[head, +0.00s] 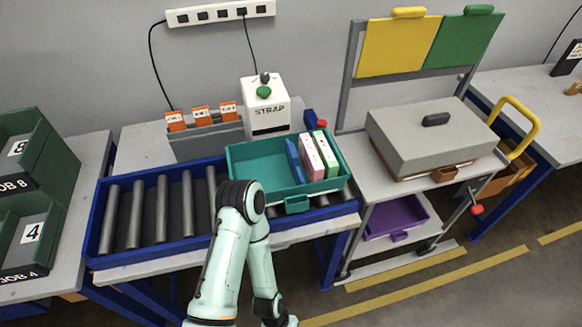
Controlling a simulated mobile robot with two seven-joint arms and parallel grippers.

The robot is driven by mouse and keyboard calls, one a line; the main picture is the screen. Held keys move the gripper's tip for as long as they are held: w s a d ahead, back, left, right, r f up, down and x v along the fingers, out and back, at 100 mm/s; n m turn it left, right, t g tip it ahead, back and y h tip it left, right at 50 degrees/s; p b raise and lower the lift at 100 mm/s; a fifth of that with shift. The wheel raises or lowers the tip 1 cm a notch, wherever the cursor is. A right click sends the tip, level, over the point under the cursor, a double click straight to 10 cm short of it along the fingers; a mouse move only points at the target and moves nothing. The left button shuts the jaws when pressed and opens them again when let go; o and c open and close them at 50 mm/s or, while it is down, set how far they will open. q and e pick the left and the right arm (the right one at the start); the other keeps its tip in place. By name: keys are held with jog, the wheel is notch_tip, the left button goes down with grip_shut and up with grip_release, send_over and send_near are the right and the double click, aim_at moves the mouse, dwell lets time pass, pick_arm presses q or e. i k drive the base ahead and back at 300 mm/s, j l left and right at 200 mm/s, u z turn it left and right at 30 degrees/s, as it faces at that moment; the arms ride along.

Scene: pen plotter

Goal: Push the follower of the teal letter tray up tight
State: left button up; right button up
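The teal letter tray (262,181) sits on the right part of the roller conveyor, with a teal handle tab on its front. In its right half a thin blue plate (295,163), apparently the follower, stands at a slight lean beside a pink-and-white block (312,157). A green-and-white block (326,154) stands to the right of that. Whether the plate touches the pink block I cannot tell. The left half of the tray floor is bare. One pale green arm of mine rises in front of the tray and bends back down; neither gripper is in view.
A white STRAP machine (265,108) stands behind the tray, with a blue part and red knob beside it. Bare rollers (148,212) lie to the left. A cart (358,160) with a grey lidded box (425,140) stands close on the right.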

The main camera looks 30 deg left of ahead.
aim_at(293, 158)
jog(key=k+j+u, duration=0.1)
jog(key=u, duration=1)
